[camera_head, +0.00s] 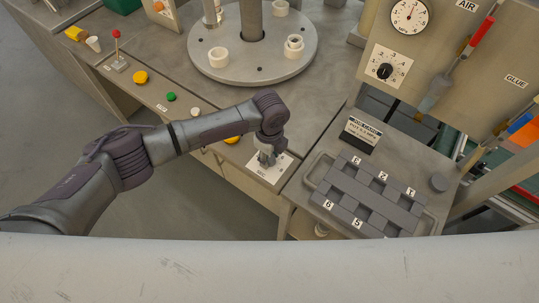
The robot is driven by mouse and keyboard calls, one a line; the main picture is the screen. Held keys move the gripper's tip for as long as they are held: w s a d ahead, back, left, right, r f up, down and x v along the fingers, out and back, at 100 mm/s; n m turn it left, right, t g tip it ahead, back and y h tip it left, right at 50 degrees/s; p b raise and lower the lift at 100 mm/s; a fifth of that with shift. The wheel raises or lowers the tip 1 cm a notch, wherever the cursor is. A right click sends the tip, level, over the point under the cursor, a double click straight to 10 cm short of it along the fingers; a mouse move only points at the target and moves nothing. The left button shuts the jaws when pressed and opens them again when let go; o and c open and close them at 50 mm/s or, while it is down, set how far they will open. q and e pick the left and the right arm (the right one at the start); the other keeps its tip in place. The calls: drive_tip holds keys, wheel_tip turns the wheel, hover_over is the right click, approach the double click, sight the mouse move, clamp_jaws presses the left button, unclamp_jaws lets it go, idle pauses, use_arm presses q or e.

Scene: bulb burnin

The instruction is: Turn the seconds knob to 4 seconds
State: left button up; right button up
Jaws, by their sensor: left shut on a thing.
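A pale square plate (270,179) with small lettering lies on the bench's front edge, left of the numbered tray. The lettering looks like "SEC" but is too small to read surely. My left gripper (266,160) points down over this plate and is shut on the seconds knob, which the fingers mostly hide. I cannot read the knob's setting. Another black knob (385,71) with a numbered scale sits on the upright panel, apart from my gripper. My right gripper is not in view.
A round turntable (301,61) with white cups stands behind the gripper. A grey numbered tray (368,197) and a small sign (362,132) are to the right. Yellow (141,77) and green (171,97) buttons and a red-topped lever (117,50) line the left bench. A gauge (410,15) is on the panel.

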use_arm(q)
drive_tip(key=shift+r, duration=0.1)
idle(0.5)
drive_tip(key=o, duration=1.1)
wheel_tip(320, 180, up, 12)
